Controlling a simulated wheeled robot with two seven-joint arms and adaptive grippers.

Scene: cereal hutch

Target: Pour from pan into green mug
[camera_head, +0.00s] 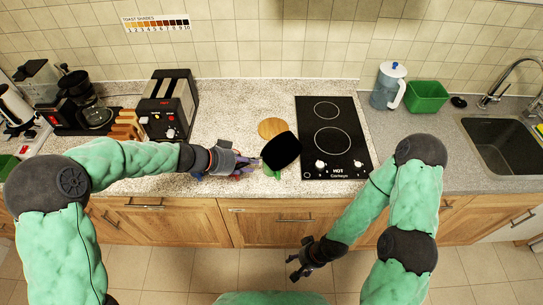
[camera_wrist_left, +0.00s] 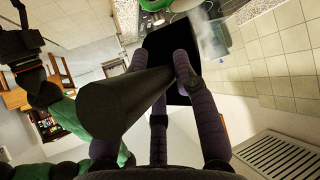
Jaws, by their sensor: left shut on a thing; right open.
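The black pan (camera_head: 281,150) is held over the front of the counter, left of the hob. My left gripper (camera_head: 243,163) is shut on its handle. The left wrist view shows the thick dark handle (camera_wrist_left: 115,105) by the purple fingers (camera_wrist_left: 178,85), with the pan body (camera_wrist_left: 160,45) beyond. A small green patch (camera_head: 271,173), likely the green mug, shows below the pan's lower left edge; the pan hides most of it. The pan looks tilted, but its contents cannot be made out. My right gripper (camera_head: 304,262) is open and empty, low in front of the cabinets.
A round wooden board (camera_head: 271,128) lies behind the pan. The black hob (camera_head: 345,155) is to its right and a toaster (camera_head: 170,105) to its left. A jug (camera_head: 388,86), green bin (camera_head: 427,95) and sink (camera_head: 495,145) are further right.

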